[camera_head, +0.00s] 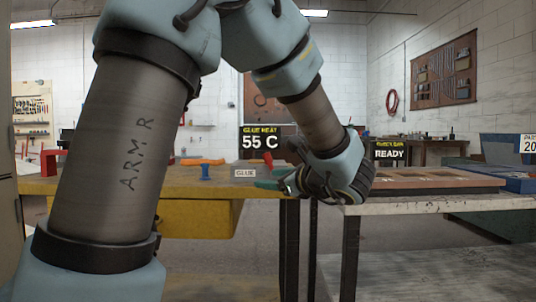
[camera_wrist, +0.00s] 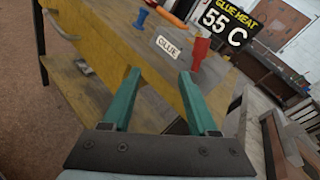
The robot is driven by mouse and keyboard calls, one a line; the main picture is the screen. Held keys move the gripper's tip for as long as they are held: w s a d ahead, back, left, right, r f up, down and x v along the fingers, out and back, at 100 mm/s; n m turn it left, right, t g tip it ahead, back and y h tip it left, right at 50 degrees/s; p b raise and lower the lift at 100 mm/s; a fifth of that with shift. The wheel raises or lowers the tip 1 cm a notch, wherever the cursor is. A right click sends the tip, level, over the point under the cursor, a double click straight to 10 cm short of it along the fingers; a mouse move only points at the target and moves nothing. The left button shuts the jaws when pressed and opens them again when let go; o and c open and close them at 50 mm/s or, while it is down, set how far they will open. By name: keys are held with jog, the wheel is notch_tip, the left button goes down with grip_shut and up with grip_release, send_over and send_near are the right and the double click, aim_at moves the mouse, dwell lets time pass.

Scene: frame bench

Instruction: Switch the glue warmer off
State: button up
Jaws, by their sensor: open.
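The glue heat display (camera_head: 260,139) reads 55 C in the head view, and also in the wrist view (camera_wrist: 226,26). A white GLUE label (camera_head: 245,173) is on the yellow-wood bench below it; it shows in the wrist view too (camera_wrist: 168,46). A red upright piece (camera_wrist: 200,50) stands beside the label, and a blue one (camera_wrist: 140,18) stands on its other side. I cannot tell which is the warmer's switch or its position. My gripper (camera_wrist: 158,78) is open and empty, its teal fingers apart from the label and red piece. In the head view my gripper (camera_head: 275,178) is right of the label.
An orange tool (camera_wrist: 172,17) lies on the bench (camera_head: 100,187) behind the label. A second bench to the right holds a brown frame (camera_head: 435,179) and a blue container (camera_head: 518,182). A READY sign (camera_head: 390,151) stands behind it. A gap separates the benches.

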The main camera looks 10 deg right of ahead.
aim_at(269, 158)
jog(key=d+r+m+t+h, duration=0.1)
jog(key=d+r+t, duration=0.1)
jog(key=d+r, duration=0.2)
jog(key=x, duration=1)
jog(key=shift+a+b, duration=0.1)
jog(key=shift+b, duration=0.25)
grip_shut()
